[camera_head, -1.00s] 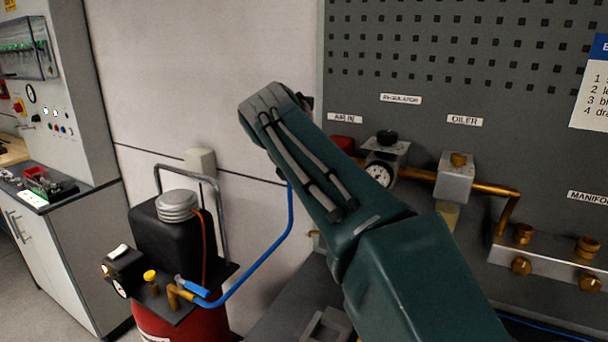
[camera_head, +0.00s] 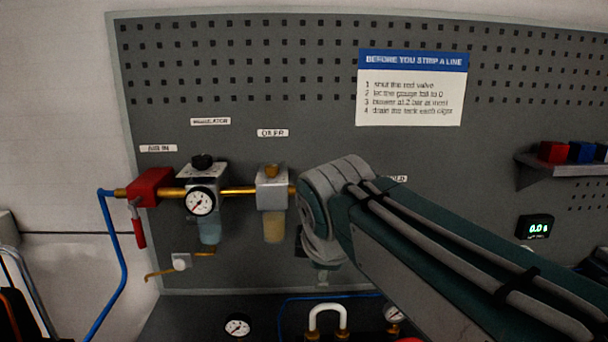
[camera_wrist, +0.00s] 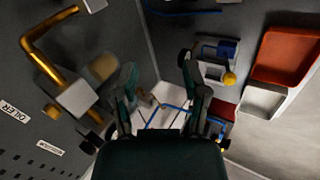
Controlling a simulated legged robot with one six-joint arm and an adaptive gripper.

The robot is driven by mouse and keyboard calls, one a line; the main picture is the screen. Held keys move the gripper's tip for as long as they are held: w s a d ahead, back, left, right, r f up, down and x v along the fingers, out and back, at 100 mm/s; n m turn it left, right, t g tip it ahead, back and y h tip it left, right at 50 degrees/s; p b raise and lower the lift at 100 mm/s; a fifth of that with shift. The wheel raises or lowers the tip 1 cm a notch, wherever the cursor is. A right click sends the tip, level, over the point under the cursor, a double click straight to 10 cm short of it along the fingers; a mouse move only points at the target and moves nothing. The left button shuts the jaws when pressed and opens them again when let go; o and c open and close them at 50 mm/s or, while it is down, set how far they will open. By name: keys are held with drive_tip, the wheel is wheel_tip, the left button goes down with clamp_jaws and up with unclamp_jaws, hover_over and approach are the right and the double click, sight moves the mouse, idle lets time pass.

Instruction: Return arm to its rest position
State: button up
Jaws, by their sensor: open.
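My arm (camera_head: 430,240) comes in from the lower right of the head view. Its rounded grey and green joint is in front of the grey pegboard, just right of the oiler (camera_head: 272,190). A part of the arm beyond that joint hangs down behind it, and the gripper itself is not clear there. In the wrist view my gripper (camera_wrist: 159,75) has its two dark fingers spread apart with nothing between them. The blurred floor and bench area show beyond the fingers.
A red valve (camera_head: 150,187) and a regulator gauge (camera_head: 200,201) are on the board left of the arm. A sign (camera_head: 411,88) hangs above, and a small shelf (camera_head: 570,170) juts out at right. An orange tray (camera_wrist: 285,57) shows in the wrist view.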

drive_tip(key=s+d+f+m+g, duration=0.1)
drive_tip(key=s+d+f+m, duration=1.1)
drive_tip(key=s+m, duration=0.3)
drive_tip(key=shift+s+d+f+m, duration=0.25)
drive_tip(key=shift+f+m, duration=0.45)
drive_tip(key=shift+m, duration=0.3)
